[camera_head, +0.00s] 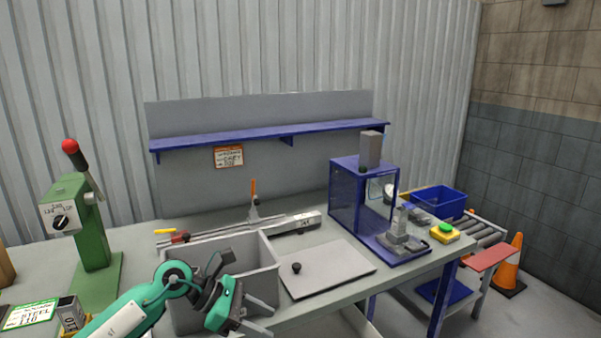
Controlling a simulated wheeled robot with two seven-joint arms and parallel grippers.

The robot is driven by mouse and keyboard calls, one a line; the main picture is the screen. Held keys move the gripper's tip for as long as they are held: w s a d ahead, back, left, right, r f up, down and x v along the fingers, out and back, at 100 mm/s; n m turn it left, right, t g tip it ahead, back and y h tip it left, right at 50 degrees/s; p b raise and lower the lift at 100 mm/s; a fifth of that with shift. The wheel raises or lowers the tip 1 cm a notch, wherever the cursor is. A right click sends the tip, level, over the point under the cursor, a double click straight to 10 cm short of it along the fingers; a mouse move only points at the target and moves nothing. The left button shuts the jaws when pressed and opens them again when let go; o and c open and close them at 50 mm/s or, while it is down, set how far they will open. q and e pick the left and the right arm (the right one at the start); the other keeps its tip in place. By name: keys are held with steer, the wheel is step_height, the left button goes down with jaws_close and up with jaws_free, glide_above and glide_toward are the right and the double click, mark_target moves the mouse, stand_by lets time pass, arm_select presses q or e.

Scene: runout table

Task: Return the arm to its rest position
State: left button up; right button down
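My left arm (135,305) comes in from the lower left, teal with dark joints. Its gripper (268,320) is in front of the grey bin (240,245) and hides part of the bin's front wall. The two pale fingers are spread apart, with nothing visible between them. My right arm and gripper do not show.
A green press (92,240) with a red knob stands at left. A grey plate (330,268) with a black knob lies right of the bin. A blue guarded machine (357,205), a yellow button box (444,233) and a blue crate (440,198) are farther right.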

arm_select(q)
steer(key=s+d+r+n+t+h, duration=0.3)
steer(key=d+r+n+t+h, duration=0.2)
steer(key=r+n+t+h, duration=0.55)
steer(key=w+a+f+n+t+y, duration=0.1)
steer(key=a+f+n+t+y, duration=0.55)
steer(key=n, duration=0.65)
steer(key=a+f+n+t+y, duration=0.25)
steer(key=a+n+y, duration=0.35)
steer(key=n+y, duration=0.55)
steer(key=s+a+f+n+g+y, duration=0.4)
steer(key=s+a+f+n+g, duration=0.15)
steer(key=f+n, duration=0.4)
steer(key=s+a+f+n+g, duration=0.1)
steer(key=s+f+n+g, duration=0.2)
steer(key=s+f+g, duration=0.6)
steer(key=s+a+f+n+g, duration=0.1)
steer(key=s+f+n+g, duration=0.15)
steer(key=s+f, duration=0.95)
steer(key=f, duration=1.2)
steer(key=s+f, duration=0.3)
steer(key=f, duration=1.1)
steer(key=s+a+f+g, duration=0.2)
steer(key=s+a+f, duration=0.1)
steer(key=s+f, duration=1.4)
steer(key=shift+s+a+f, duration=0.15)
steer(key=shift+s+f, duration=0.15)
steer(key=shift+s, duration=0.35)
